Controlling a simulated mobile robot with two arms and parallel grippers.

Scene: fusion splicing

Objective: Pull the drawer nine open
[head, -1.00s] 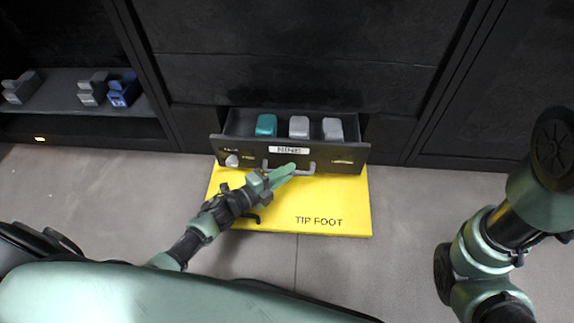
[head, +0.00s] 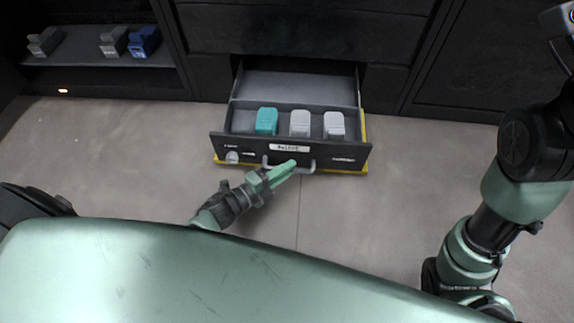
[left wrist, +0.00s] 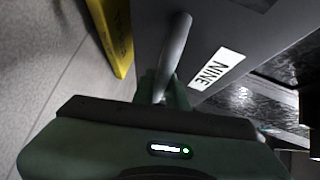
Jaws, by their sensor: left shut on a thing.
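The drawer nine (head: 340,152) stands pulled well out of the black cabinet in the head view, with its "NINE" label on the front. Its grey bar handle (head: 307,169) is below the label. My left gripper (head: 291,164) is shut on the handle near its middle. In the left wrist view the handle (left wrist: 176,50) runs down between the fingers, beside the "NINE" label (left wrist: 215,68). Inside the drawer are a teal block (head: 267,121) and two light grey blocks (head: 300,123), in the front part. The back part looks empty.
A yellow plate (head: 364,128) lies on the floor, mostly hidden under the drawer; its edge shows in the left wrist view (left wrist: 115,35). A shelf (head: 80,56) at the left holds grey and blue blocks.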

